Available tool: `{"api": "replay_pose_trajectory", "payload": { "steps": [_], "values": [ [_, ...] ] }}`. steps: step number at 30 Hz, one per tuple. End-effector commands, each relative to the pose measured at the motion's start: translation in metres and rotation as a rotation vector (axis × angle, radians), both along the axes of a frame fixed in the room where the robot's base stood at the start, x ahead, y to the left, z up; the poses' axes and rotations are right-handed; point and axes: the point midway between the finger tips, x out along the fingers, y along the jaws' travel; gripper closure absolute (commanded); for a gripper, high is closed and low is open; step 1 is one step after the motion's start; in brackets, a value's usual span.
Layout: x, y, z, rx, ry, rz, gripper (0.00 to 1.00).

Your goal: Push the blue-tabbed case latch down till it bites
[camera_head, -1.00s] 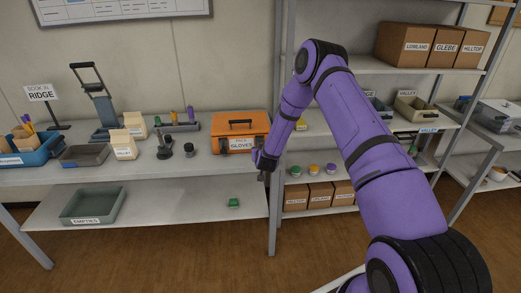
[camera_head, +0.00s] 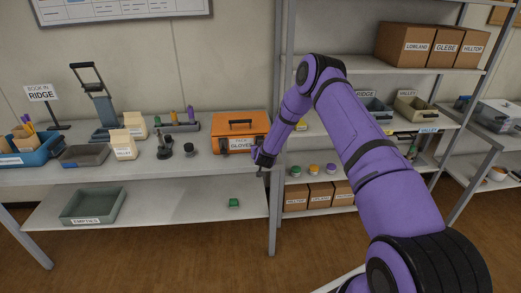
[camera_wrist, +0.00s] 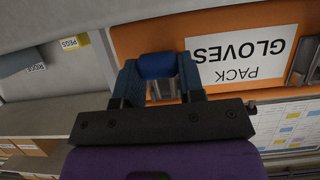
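The orange case (camera_head: 255,124) labelled PACK GLOVES stands shut on the bench, its handle on top. In the wrist view the case (camera_wrist: 135,42) appears upside down. My gripper (camera_head: 262,158) is at the front right of the case. In the wrist view the blue tab (camera_wrist: 156,66) sits between the fingertips of my gripper (camera_wrist: 158,68), which appear to touch it on both sides. Part of a metal latch (camera_wrist: 163,90) shows between the fingers. A second metal latch (camera_wrist: 304,62) is beyond the label. The head view hides the tabbed latch behind my gripper.
A shelf upright (camera_head: 275,200) is close right of my gripper. A green block (camera_head: 234,203) lies on the lower shelf, which is otherwise mostly clear nearby.

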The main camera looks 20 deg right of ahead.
Motion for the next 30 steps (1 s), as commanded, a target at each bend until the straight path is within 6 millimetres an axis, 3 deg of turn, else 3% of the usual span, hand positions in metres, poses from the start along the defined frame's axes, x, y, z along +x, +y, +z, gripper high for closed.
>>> {"api": "replay_pose_trajectory", "payload": {
  "steps": [15, 27, 28, 30],
  "values": [
    [0.0087, -0.0025, -0.0066, -0.078, -0.238, -0.001, 0.88],
    [0.0099, -0.0037, -0.0062, -0.087, -0.27, 0.0, 0.88],
    [0.0099, -0.0036, -0.0062, -0.087, -0.27, 0.0, 0.59],
    [0.0099, -0.0036, -0.0062, -0.088, -0.27, -0.001, 0.43]
  ]
}}
